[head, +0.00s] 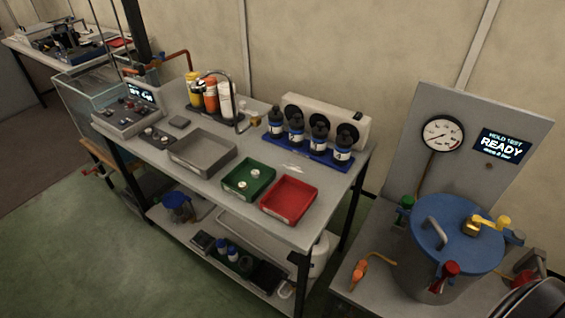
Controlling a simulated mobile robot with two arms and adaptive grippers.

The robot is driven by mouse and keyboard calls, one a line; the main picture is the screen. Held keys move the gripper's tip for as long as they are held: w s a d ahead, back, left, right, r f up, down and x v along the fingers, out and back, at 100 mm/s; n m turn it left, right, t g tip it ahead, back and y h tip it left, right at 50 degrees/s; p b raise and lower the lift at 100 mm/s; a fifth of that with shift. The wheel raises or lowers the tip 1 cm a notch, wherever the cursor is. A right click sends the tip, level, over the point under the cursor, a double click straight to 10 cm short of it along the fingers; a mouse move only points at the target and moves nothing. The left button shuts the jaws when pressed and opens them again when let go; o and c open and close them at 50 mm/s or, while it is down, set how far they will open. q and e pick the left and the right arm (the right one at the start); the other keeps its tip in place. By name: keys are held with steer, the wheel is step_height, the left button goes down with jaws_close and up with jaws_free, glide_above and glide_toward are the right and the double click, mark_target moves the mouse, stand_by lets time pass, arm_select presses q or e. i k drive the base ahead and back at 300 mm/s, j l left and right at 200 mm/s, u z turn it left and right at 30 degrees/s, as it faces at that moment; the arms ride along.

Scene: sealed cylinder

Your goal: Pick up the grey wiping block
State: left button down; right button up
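A small dark grey block (179,122), which looks like the grey wiping block, lies flat on the grey bench (330,190). It sits behind the empty grey tray (203,151) and to the right of the control box (128,118). Nothing covers it. Neither of my grippers shows in the head view.
A green tray (249,180) holding small white pieces and a red tray (289,200) stand at the bench front. Bottles and a faucet (236,100) stand behind the block. Dark bottles fill a blue rack (305,147). A blue-lidded vessel (455,240) stands at right.

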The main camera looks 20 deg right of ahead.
mark_target(179, 122)
steer(key=i+j+u, duration=0.75)
steer(key=i, duration=0.45)
steer(key=i+l+u, duration=0.1)
steer(key=i+u, duration=0.2)
steer(key=i, duration=0.55)
steer(key=i+j+z, duration=0.1)
steer(key=i+z, duration=0.35)
steer(key=i+j+z, duration=0.3)
steer(key=i+z, duration=0.15)
steer(key=i, duration=0.1)
